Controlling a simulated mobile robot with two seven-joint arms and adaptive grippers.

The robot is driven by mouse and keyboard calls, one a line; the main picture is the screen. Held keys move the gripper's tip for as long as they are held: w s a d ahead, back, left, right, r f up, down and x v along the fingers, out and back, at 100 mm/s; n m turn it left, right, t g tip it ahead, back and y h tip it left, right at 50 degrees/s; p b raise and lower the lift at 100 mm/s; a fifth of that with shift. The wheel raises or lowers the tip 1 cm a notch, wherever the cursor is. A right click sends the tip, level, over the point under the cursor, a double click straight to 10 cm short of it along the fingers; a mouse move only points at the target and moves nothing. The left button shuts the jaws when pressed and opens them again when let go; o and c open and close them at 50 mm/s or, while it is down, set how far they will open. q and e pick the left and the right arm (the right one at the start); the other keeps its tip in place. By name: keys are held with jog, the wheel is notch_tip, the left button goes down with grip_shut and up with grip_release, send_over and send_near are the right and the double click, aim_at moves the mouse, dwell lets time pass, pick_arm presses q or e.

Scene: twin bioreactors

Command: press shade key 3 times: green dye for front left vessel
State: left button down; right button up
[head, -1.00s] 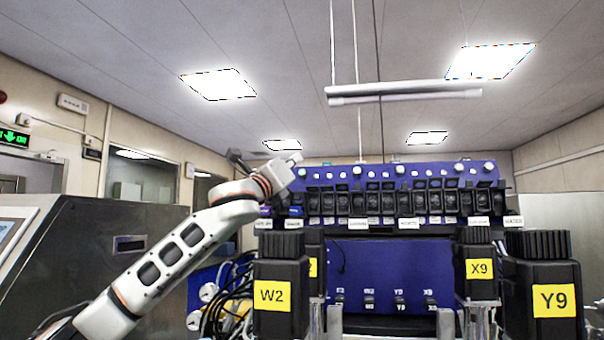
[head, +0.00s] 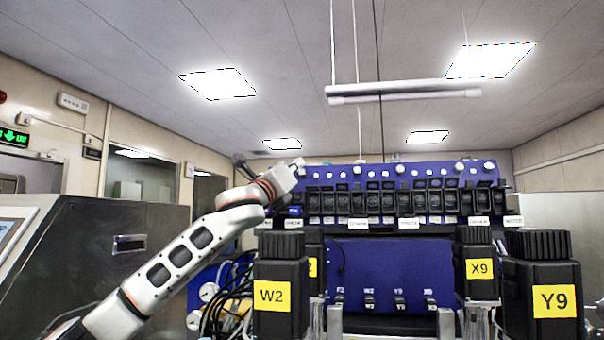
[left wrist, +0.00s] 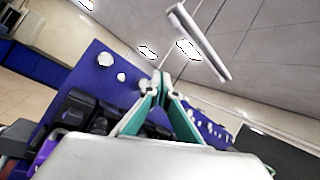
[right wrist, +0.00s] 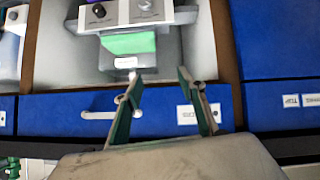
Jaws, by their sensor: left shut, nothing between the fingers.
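The blue control panel (head: 400,175) stands at the back with a row of black switches and pale knobs. A small blue key (head: 293,211) sits at its left end above a white label that seems to read SHADE. My left gripper (head: 299,162) is at the panel's upper left corner, above that key; contact cannot be told. In the left wrist view its green-padded fingers (left wrist: 163,76) meet, shut and empty, with the panel beyond. The front left black unit, marked W2 (head: 272,296), stands below. My right gripper (right wrist: 158,76) is open and empty, seen only in the right wrist view.
Black units marked X9 (head: 480,268) and Y9 (head: 554,299) stand at the right. A steel cabinet (head: 80,260) is at the left, with cables (head: 232,285) beside W2. The right wrist view shows blue drawer fronts (right wrist: 65,115) and a device with a green part (right wrist: 128,43).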

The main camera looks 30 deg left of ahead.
aim_at(299, 171)
pick_arm(q)
jog(key=shift+w+a+f, duration=0.1)
jog(key=shift+w, duration=0.1)
jog(key=shift+w+f, duration=0.1)
jog(key=shift+w, duration=0.25)
jog(key=shift+w+a, duration=0.1)
jog(key=shift+w, duration=0.2)
jog(key=shift+w+a+f, duration=0.2)
jog(key=shift+w+f, duration=0.05)
jog(key=shift+w, duration=0.5)
jog(key=shift+s+d+r, duration=0.2)
jog(key=shift+s, duration=0.6)
jog(key=shift+s+d+r, duration=0.2)
jog(key=shift+s, duration=0.6)
jog(key=shift+w, duration=0.2)
jog(key=shift+w+a+f, duration=0.15)
jog(key=shift+w, duration=0.15)
